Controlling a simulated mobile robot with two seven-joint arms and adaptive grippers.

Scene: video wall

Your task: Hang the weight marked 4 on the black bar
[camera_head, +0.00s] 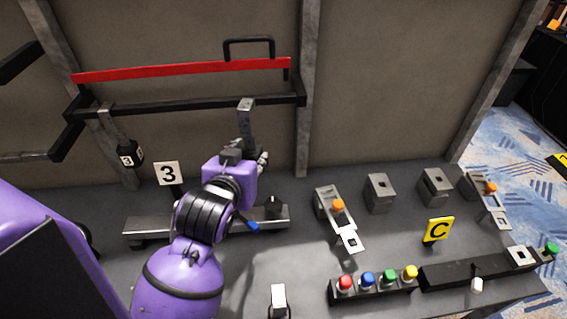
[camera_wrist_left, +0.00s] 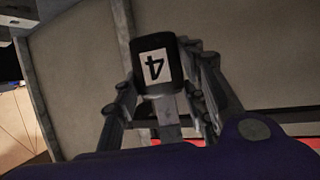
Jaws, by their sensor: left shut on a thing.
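The weight marked 4 (camera_wrist_left: 156,68) is a black block with a white label, seen upside down between the fingers in the left wrist view. My left gripper (camera_head: 250,150) is shut on it; the gripper hides its body in the head view. The weight's grey metal hook (camera_head: 246,118) stands upright above the gripper, its top overlapping the right part of the black bar (camera_head: 185,102). I cannot tell whether the hook rests on the bar or is just in front of it. My right gripper is not in view.
The weight marked 3 (camera_head: 128,155) hangs from the bar's left part. A red bar (camera_head: 180,70) runs above it. A sign marked 3 (camera_head: 168,174) and a metal rail (camera_head: 145,227) are below. Metal fixtures (camera_head: 380,192), a yellow C sign (camera_head: 438,230) and coloured buttons (camera_head: 368,280) are at right.

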